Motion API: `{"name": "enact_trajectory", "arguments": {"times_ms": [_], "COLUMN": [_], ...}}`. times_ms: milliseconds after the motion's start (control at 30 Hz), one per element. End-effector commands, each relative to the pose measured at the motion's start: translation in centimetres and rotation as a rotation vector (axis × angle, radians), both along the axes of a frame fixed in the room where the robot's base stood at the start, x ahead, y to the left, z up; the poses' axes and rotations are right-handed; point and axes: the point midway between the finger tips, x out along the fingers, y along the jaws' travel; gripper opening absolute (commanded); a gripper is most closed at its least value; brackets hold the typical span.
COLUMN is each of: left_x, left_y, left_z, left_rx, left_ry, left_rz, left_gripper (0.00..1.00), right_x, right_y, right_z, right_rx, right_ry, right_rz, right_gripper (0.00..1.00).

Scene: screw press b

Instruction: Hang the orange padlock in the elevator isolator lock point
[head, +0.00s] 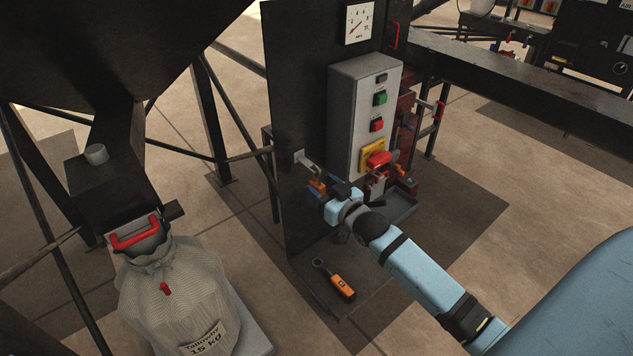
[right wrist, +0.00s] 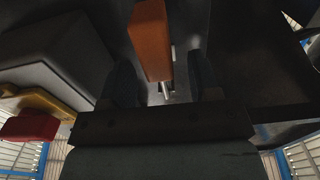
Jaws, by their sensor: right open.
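The orange padlock (head: 317,186) is at the dark upright panel, just below a pale metal lock point (head: 306,161) that sticks out from it. I cannot tell whether its shackle passes through the lock point. My right gripper (head: 328,191) is at the padlock with its fingers open. In the right wrist view the orange padlock body (right wrist: 151,40) lies between the two dark fingers, with visible gaps beside it. A small shiny metal piece shows below the body there. My left gripper is not in view.
A grey control box (head: 345,115) with green and red buttons and a red switch on yellow (head: 376,160) stands close right of my gripper. An orange-handled tool (head: 343,287) lies on the low plate below. A tied sack (head: 180,290) stands at the left.

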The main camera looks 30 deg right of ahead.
Motion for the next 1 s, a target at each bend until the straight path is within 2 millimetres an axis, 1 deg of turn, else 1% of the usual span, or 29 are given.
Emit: {"name": "enact_trajectory", "arguments": {"times_ms": [33,100,200,300,533,567,600,667,700,800,833,867,900,933,967,1000], "left_x": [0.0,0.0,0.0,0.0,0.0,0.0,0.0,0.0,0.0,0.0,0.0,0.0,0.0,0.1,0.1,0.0], "left_y": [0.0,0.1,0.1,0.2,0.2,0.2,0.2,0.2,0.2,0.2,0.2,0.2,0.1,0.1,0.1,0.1], "left_z": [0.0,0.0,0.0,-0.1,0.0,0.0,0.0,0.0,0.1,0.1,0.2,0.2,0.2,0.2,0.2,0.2], "left_rx": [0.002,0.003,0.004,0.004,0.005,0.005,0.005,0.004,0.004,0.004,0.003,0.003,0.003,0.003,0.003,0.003], "left_ry": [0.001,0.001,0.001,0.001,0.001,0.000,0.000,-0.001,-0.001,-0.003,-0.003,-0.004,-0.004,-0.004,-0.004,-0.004], "left_rz": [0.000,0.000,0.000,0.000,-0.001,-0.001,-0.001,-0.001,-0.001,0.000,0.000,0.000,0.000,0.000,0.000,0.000], "left_gripper": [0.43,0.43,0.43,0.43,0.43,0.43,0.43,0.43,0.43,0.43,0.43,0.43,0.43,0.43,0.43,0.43], "right_x": [0.8,1.5,2.1,2.5,2.5,2.5,2.5,2.5,2.5,2.5,2.5,2.5,2.5,2.5,2.5,2.5], "right_y": [0.1,0.1,0.2,0.2,0.2,0.2,0.2,0.2,0.2,0.2,0.2,0.2,0.2,0.2,0.2,0.2], "right_z": [0.0,0.1,0.0,0.0,0.0,0.0,0.0,0.0,0.0,0.0,0.0,0.0,0.0,0.0,0.0,0.0], "right_rx": [0.000,0.000,0.000,0.000,0.000,0.000,0.000,0.000,0.000,0.000,0.000,0.000,0.000,0.000,0.000,0.000], "right_ry": [-0.001,-0.001,0.000,0.000,0.000,0.000,0.000,0.000,0.000,0.000,0.000,0.000,0.000,0.000,0.000,-0.001], "right_rz": [0.000,0.000,0.000,0.000,0.000,0.000,0.000,0.000,0.000,0.000,0.000,0.000,0.000,0.000,0.000,0.000], "right_gripper": [0.56,0.56,0.56,0.56,0.56,0.54,0.45,0.31,0.22,0.00,0.00,0.19,0.10,0.03,0.00,0.00]}}
